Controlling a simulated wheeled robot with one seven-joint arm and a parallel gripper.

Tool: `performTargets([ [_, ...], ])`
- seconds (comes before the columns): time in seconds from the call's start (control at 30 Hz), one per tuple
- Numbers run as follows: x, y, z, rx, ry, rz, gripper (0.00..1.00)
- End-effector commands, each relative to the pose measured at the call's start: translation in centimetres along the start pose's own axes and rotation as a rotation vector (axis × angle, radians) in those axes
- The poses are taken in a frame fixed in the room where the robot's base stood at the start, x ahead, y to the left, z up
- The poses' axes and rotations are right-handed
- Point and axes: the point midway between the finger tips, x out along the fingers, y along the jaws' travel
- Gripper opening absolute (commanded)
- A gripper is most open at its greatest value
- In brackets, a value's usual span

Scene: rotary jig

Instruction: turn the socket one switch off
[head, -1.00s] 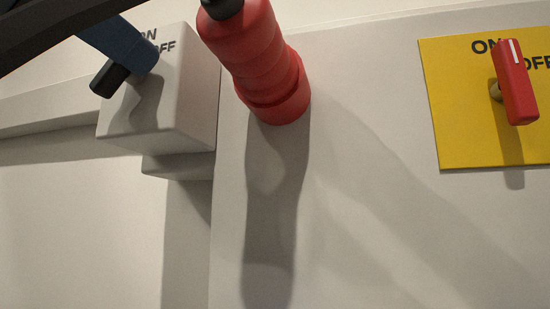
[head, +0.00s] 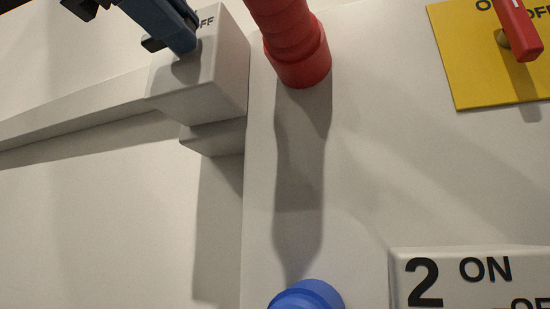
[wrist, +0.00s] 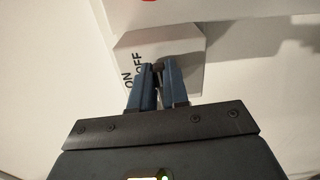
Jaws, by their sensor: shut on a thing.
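The socket one switch is on a white box (head: 225,75) at upper left in the head view, marked OFF there and ON and OFF in the wrist view (wrist: 185,45). Its number does not show. The switch lever (wrist: 158,69) is a small dark piece, mostly hidden between my fingers. My gripper (wrist: 158,72) has blue fingers and is shut on this lever, close against the box face. In the head view my gripper (head: 180,40) comes down from the top left and covers part of the lettering. The lever's exact angle cannot be told.
A red plug (head: 298,60) stands close right of the box. A yellow plate (head: 480,75) with a red handle (head: 519,30) is at upper right. A blue plug (head: 308,296) and a box marked 2 (head: 470,280) are at the bottom. The panel between them is clear.

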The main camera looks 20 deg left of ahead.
Motion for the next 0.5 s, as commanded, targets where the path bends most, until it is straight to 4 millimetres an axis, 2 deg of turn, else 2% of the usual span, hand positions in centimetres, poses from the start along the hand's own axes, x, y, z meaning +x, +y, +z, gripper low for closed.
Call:
performTargets([
  [0.5, 0.01, -0.26, 0.01, 0.071, -0.001, -0.003, 0.0],
])
